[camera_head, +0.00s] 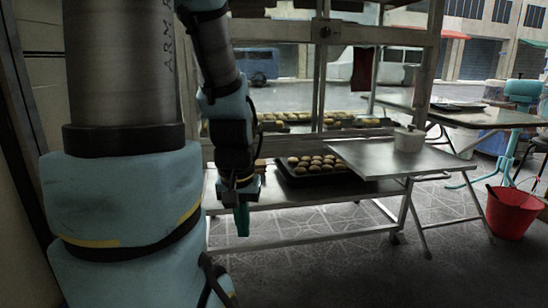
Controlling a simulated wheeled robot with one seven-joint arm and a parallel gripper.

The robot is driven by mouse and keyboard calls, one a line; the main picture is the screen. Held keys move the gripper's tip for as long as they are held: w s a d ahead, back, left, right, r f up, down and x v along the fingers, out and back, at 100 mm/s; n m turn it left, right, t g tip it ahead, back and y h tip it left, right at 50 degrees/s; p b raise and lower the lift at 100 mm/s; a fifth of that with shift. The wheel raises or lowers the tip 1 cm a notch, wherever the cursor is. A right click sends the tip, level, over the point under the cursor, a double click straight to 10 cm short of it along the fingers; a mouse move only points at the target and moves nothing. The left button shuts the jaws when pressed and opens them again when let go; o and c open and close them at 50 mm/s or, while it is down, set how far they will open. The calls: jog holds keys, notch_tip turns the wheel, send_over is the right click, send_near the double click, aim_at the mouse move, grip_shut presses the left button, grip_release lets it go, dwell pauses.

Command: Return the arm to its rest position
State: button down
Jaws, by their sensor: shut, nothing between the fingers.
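My arm fills the left side of the head camera view, with its links coming down from the top. My gripper (242,220) hangs pointing down in front of the metal rack's lower shelf (300,197). Its fingers are together and hold nothing. The gripper covers the left end of the lower shelf. A black tray (361,187) with several round buns (310,164) lies on that shelf to the right of the gripper, apart from it.
A glass-fronted rack (431,60) with more buns on its upper shelf stands behind. A red bucket (512,213) stands at the right. The tiled floor (340,265) in front is clear.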

notch_tip(320, 180, up, 34)
jog(key=p, duration=3.1)
jog(key=shift+p, duration=0.3)
